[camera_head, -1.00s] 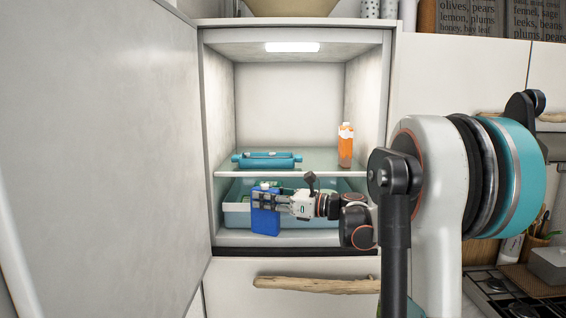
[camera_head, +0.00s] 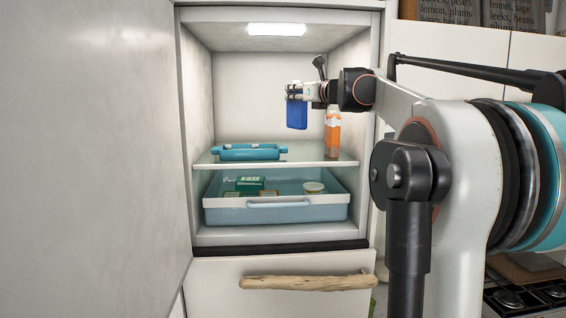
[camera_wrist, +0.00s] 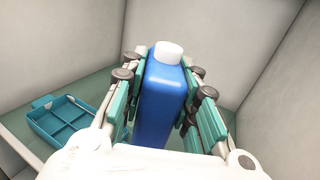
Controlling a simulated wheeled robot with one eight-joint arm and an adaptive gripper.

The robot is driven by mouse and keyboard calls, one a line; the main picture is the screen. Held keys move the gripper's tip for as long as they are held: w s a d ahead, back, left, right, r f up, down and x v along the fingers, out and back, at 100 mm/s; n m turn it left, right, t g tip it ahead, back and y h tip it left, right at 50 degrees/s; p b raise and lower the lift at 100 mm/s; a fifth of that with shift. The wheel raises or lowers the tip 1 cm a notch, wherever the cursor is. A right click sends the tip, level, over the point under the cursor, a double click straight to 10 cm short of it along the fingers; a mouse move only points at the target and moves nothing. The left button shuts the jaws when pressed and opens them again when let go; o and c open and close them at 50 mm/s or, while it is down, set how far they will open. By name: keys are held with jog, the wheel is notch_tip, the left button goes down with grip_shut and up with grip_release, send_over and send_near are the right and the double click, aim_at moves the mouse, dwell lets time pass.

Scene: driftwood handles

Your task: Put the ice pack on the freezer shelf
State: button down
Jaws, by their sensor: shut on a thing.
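The ice pack (camera_head: 297,115) is a blue slab with a white cap, which shows in the wrist view (camera_wrist: 166,100). My gripper (camera_head: 296,92) is shut on it, with the fingers on both sides of it in the wrist view. The pack hangs upright in the upper compartment, above the freezer shelf (camera_head: 306,155) and apart from it. It is between the teal tray and the orange carton in the head view. The pack's lower end is hidden in the wrist view.
A teal ice tray (camera_head: 248,152) lies on the shelf's left; an orange carton (camera_head: 332,133) stands at its right, close to my wrist. Bare shelf shows between them. Below is a pale blue drawer (camera_head: 277,213) with boxes and a round tub. The open door (camera_head: 90,150) fills the left.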

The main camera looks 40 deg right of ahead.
notch_tip(320, 180, down, 9)
jog(key=d, duration=0.2)
jog(key=shift+s+h, duration=0.2)
jog(key=shift+h, duration=0.1)
jog(key=shift+a+f, duration=0.1)
jog(key=shift+f, duration=0.1)
jog(key=c, duration=1.2)
grip_release()
jog(key=shift+c, duration=0.2)
